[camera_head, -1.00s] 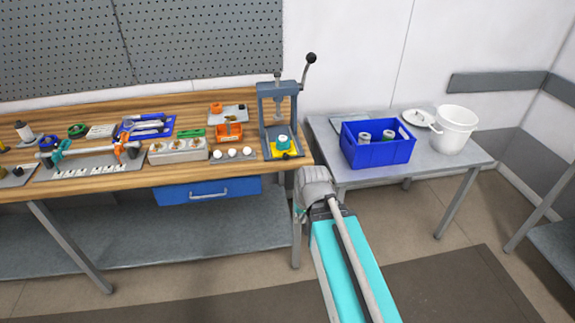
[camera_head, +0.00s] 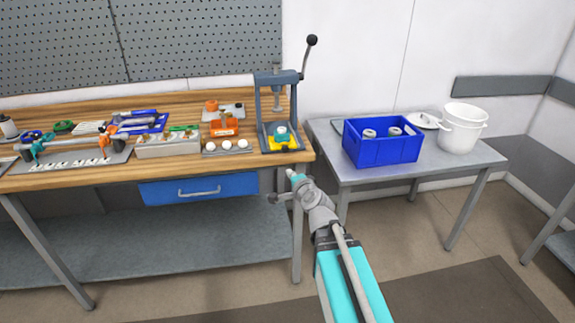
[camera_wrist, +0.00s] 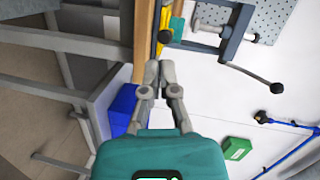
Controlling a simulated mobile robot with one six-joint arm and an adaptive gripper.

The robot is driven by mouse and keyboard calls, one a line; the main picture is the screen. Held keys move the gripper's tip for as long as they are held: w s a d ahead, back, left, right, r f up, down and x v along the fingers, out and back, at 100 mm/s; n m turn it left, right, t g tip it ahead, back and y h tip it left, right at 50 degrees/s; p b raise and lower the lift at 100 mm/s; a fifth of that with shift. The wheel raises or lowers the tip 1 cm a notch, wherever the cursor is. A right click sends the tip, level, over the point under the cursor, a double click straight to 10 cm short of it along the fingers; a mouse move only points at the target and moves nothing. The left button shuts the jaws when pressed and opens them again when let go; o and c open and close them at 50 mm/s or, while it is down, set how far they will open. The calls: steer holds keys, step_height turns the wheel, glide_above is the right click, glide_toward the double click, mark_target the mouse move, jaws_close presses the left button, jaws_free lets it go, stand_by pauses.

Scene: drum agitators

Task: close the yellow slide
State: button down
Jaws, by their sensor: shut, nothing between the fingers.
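The yellow slide (camera_head: 288,144) lies in the base of the grey-blue press (camera_head: 262,115) at the right end of the wooden bench. A small teal-and-white piece (camera_head: 281,132) stands at it. In the wrist view, a strip of the yellow slide (camera_wrist: 177,27) shows near the top, with a dark round knob (camera_wrist: 164,36) beside it. My gripper (camera_wrist: 152,66) is shut and empty. It is in front of the bench's right end, below the press in the head view, and appears apart from the slide. How far the slide is pulled out is hard to tell.
The press lever with a black ball (camera_head: 312,40) stands up at the right. A grey side table (camera_head: 350,176) holds a blue crate (camera_head: 382,152) and a white bucket (camera_head: 461,130). Several tools and parts cover the bench left of the press. A blue drawer (camera_head: 200,190) hangs below.

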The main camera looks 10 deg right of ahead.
mark_target(286, 150)
steer(key=d+m+h, duration=0.1)
steer(key=d+m+t+h+b, duration=0.1)
steer(key=m, duration=0.1)
steer(key=shift+w+d+f, duration=0.15)
steer(key=shift+w+d, duration=0.1)
steer(key=shift+w, duration=0.05)
steer(key=shift+w+t, duration=0.1)
steer(key=shift+t, duration=0.2)
steer(key=w, duration=0.9)
steer(key=w+a+f+b, duration=0.1)
steer(key=w, duration=0.3)
steer(key=shift+w, duration=0.35)
